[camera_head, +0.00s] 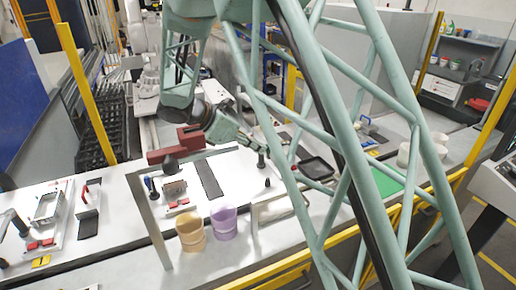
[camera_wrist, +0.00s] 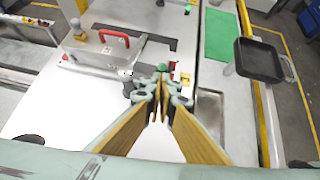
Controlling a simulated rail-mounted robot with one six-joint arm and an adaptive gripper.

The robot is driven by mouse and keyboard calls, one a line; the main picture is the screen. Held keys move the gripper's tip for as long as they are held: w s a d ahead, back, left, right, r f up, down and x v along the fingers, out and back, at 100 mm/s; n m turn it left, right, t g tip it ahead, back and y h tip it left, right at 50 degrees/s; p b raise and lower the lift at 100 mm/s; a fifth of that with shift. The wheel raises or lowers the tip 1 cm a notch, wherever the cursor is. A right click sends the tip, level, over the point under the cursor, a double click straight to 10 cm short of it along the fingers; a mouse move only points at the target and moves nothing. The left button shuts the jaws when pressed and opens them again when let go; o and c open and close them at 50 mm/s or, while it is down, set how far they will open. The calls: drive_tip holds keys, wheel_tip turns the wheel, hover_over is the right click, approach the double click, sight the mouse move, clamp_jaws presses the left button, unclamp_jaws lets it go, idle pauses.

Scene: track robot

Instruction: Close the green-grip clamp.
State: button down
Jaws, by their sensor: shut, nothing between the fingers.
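My gripper (camera_wrist: 160,88) points away from the camera in the wrist view, its two tan fingers brought together at the tips. A small green grip (camera_wrist: 162,67), apparently the clamp's, shows just beyond the fingertips. Its lower part is hidden behind the fingers, and I cannot tell whether they touch it. The clamp's arm and how far it is closed are not clear. In the head view, my arm reaches over the table, but the fingertips and the green grip cannot be made out there.
A red handle (camera_wrist: 113,36) stands left of the fingers. A black pan (camera_wrist: 258,60) and a green mat (camera_wrist: 218,38) lie to the right. In the head view, an orange cup (camera_head: 191,235) and a purple cup (camera_head: 224,222) stand near the table's front. A yellow rail (camera_head: 285,262) borders it.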

drive_tip(key=shift+w+d, duration=0.15)
drive_tip(key=shift+d, duration=0.6)
drive_tip(key=shift+d, duration=0.1)
drive_tip(key=shift+f, duration=0.1)
drive_tip(key=shift+s+a+p, duration=0.3)
drive_tip(key=shift+s+a, duration=0.3)
drive_tip(key=shift+a, duration=0.15)
drive_tip(key=s+f+v, duration=0.1)
drive_tip(key=v, duration=1.1)
drive_tip(key=shift+a+p, duration=0.25)
drive_tip(key=shift+p, duration=0.05)
drive_tip(key=shift+s, duration=0.1)
